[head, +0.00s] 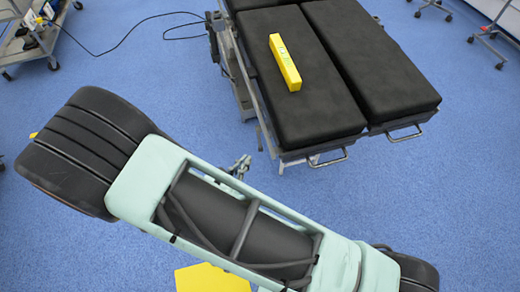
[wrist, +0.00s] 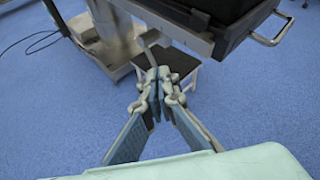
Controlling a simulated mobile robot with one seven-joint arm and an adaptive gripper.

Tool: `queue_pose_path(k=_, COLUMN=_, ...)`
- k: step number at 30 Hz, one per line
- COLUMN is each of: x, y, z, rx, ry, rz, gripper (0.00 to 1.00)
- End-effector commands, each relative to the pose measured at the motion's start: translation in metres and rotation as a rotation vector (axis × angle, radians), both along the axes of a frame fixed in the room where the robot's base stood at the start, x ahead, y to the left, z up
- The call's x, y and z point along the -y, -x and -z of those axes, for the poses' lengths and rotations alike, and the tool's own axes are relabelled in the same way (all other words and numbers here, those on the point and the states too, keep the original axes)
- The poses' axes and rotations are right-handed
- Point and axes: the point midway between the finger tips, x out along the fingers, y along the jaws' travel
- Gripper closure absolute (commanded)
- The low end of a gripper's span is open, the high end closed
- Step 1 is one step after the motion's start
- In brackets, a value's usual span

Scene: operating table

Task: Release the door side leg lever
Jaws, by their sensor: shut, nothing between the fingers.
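The operating table has two black leg pads side by side, a left one (head: 290,80) and a right one (head: 375,65). A metal loop handle (head: 330,161) sits under the near end of the left pad, and another loop handle (head: 405,135) under the right pad. One loop handle also shows in the wrist view (wrist: 270,32). I cannot tell which is the door side lever. My gripper (head: 241,164) is shut and empty, left of and apart from the left handle. In the wrist view its fingertips (wrist: 158,78) meet in front of a short grey bar (wrist: 148,40) by the table's side; contact is unclear.
A yellow box (head: 285,62) lies on the left pad. The table's metal side rail and column (wrist: 105,35) stand close to my gripper. A small dark-topped step (wrist: 165,65) is on the floor beyond the fingers. A trolley (head: 30,40) and a cable are far left. Blue floor is open nearby.

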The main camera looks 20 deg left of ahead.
Motion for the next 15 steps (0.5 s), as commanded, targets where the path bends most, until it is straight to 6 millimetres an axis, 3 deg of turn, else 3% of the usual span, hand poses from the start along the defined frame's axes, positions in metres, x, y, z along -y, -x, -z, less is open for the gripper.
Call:
queue_pose_path(k=1, x=-0.004, y=0.008, z=0.014, rx=0.006, ry=0.035, rz=-0.045, gripper=1.00)
queue_pose_path(k=3, x=-0.009, y=0.016, z=0.023, rx=0.011, ry=0.064, rz=-0.089, gripper=1.00)
queue_pose_path(k=7, x=-0.013, y=0.021, z=0.030, rx=0.019, ry=0.088, rz=-0.126, gripper=1.00)
queue_pose_path(k=11, x=-0.012, y=0.012, z=0.034, rx=0.020, ry=0.090, rz=-0.127, gripper=1.00)
queue_pose_path(k=15, x=-0.009, y=-0.011, z=0.044, rx=0.020, ry=0.092, rz=-0.124, gripper=1.00)
